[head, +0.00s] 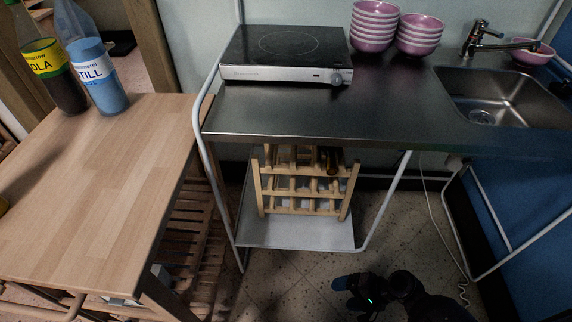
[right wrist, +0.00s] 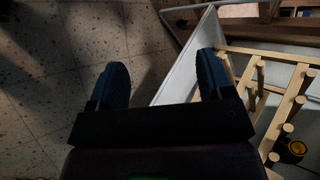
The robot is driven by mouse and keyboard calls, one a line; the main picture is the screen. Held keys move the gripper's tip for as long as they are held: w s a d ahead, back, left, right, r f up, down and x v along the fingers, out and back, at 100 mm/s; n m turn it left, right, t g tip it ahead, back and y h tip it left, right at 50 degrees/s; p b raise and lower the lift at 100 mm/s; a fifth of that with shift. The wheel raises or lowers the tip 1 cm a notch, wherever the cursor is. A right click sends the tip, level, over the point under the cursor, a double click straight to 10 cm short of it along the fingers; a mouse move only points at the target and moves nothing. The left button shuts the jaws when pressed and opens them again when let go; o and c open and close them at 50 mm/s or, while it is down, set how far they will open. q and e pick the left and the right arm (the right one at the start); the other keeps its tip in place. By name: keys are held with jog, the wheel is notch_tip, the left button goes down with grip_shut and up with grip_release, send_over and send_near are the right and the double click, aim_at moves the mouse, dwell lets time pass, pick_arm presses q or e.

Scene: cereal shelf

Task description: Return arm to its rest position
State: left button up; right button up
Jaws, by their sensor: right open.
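My right gripper (head: 368,290) is low in the head view, at the bottom right of centre, above the tiled floor and in front of the counter. In the right wrist view its two dark fingers (right wrist: 163,85) are spread apart with nothing between them. The floor and the edge of a white shelf board show beyond them. My left gripper is in neither view.
A wooden bottle rack (head: 305,190) stands on the white lower shelf (head: 300,233) under the metal counter (head: 270,112). The counter carries a hotplate (head: 285,45), stacked pink bowls (head: 373,25) and a sink (head: 505,95). A wooden table (head: 95,190) with two bottles (head: 108,85) is at left.

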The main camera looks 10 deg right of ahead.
pick_arm(q)
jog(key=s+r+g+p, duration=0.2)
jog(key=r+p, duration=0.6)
jog(key=p, duration=0.8)
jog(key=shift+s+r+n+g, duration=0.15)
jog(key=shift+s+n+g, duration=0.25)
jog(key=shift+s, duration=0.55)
pick_arm(e)
jog(key=s+d+r+n+t+h, duration=0.1)
jog(key=s+r+n+t+h, duration=0.1)
jog(key=r, duration=0.8)
jog(key=s+d+r+n+t+h, duration=0.2)
jog(key=s+r+n+t+h, duration=0.1)
jog(key=r, duration=0.7)
jog(key=s+d+r+n+t+h, duration=0.2)
jog(key=s+r+n+h, duration=0.1)
jog(key=r, duration=0.7)
jog(key=shift+d+r+n+t+h, duration=0.2)
jog(key=shift+r+n+t+h, duration=0.2)
jog(key=shift+n, duration=0.4)
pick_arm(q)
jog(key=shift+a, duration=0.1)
